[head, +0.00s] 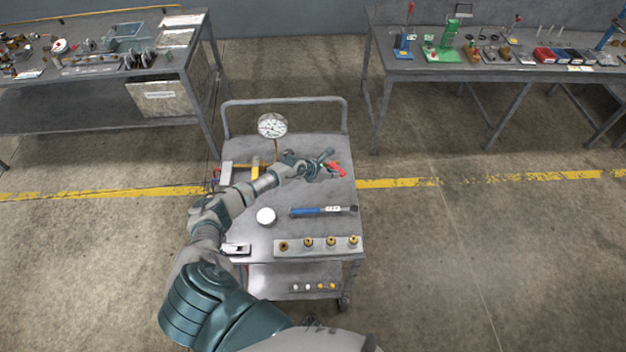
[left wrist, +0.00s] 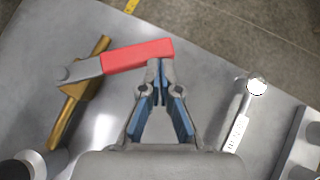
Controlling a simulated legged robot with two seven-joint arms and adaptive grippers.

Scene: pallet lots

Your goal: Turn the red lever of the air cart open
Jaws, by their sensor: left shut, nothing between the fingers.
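The air cart (head: 325,224) stands in the middle of the head view. Its red lever (head: 337,169) shows at the cart top's right side, just right of my left gripper (head: 328,155). In the left wrist view, the red lever (left wrist: 138,56) has a grey arm on a brass valve pipe (left wrist: 72,115) and lies crosswise to that pipe. My left gripper (left wrist: 160,68) is shut and empty there. Its fingertips are at the free end of the red handle; whether they touch it I cannot tell. My right gripper is not in view.
A round gauge (head: 272,125) stands at the cart's back. A blue-handled tool (head: 322,210), a white round piece (head: 265,216) and a block with several brass fittings (head: 318,246) lie nearer. Workbenches stand back left (head: 95,72) and back right (head: 460,72).

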